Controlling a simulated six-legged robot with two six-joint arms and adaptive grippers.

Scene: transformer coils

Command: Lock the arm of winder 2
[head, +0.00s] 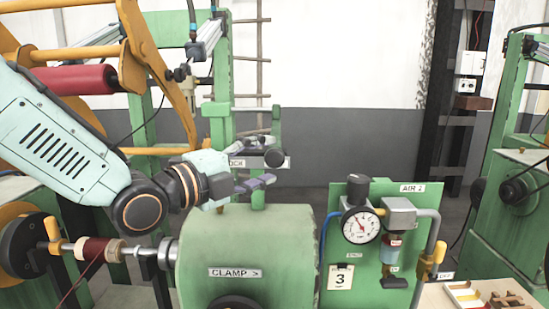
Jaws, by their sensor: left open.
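The winder (245,235) is a green machine with a "CLAMP >" label, at the lower centre. A dark round knob (275,157) sits at the right end of this label, beside a green post. My left gripper (256,184) comes in from the left, open and empty, just below and in front of the label and knob, with no clear contact. An orange arm (160,65) with a red roller (75,79) stands at the upper left. My right gripper is not in view.
A green panel (372,275) marked "AIR 2" carries a gauge (361,225), a valve and a card reading "3". A spindle with a wound coil (98,249) lies at the lower left. A tray (487,297) is at the lower right. Another green machine (510,200) stands right.

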